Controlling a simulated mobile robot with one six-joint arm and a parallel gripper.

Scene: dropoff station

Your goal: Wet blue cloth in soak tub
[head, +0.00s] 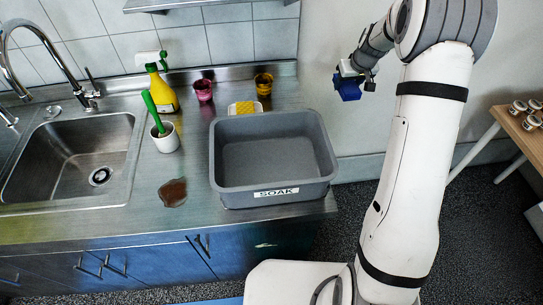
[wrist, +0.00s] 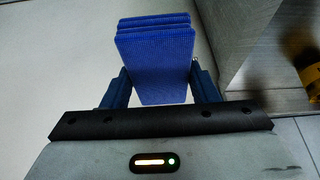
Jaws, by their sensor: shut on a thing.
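A folded blue cloth (head: 348,87) is held in my gripper (head: 356,76), to the right of the counter's end and up near the wall. In the wrist view the cloth (wrist: 156,58) shows as several stacked layers between the two fingers of my gripper (wrist: 160,85), which is shut on it. The grey soak tub (head: 274,192), labelled SOAK, stands on the right end of the steel counter, left of and below the cloth. Its visible floor looks empty. I cannot tell whether the cloth is wet.
A yellow spray bottle (head: 161,90), a white pot with a green brush (head: 165,139) and a brown spill (head: 173,193) lie left. A sink (head: 70,160) is farther left.

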